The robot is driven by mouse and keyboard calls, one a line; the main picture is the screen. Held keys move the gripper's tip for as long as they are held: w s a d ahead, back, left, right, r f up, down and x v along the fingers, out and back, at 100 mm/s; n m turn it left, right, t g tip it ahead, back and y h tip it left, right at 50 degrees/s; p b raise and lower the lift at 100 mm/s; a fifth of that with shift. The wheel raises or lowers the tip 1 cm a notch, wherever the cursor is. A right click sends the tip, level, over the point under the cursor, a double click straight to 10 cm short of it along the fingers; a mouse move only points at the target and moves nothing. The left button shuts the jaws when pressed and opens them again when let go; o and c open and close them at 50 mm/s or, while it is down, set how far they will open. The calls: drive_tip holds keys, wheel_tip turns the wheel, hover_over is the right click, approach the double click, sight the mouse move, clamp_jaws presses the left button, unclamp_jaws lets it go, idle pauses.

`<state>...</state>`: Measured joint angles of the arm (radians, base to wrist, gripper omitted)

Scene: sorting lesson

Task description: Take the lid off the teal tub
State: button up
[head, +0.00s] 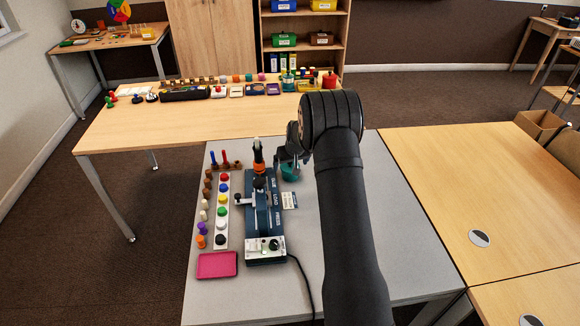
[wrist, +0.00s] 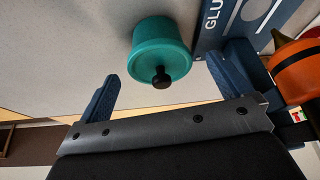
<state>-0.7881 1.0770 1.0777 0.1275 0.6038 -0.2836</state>
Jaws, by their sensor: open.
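The teal tub (wrist: 148,38) stands on the grey table in the wrist view. Its lid, also teal, has a black knob (wrist: 161,77) and is on the tub. In the head view the tub (head: 290,174) shows only in part, below my gripper (head: 290,158). In the wrist view my gripper (wrist: 162,72) is open, with one finger to each side of the tub and knob. Nothing is held between the fingers, and I cannot tell how far they are above the lid.
A dark blue press (head: 263,217) stands close to the left of the tub, with an orange-and-black part (head: 258,156) at its far end. Coloured buttons (head: 223,200), pegs and a pink tray (head: 217,265) lie farther left. Grey tabletop (head: 305,245) is bare nearer me.

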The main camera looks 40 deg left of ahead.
drive_tip(key=c, duration=1)
drive_tip(key=shift+r, duration=0.1)
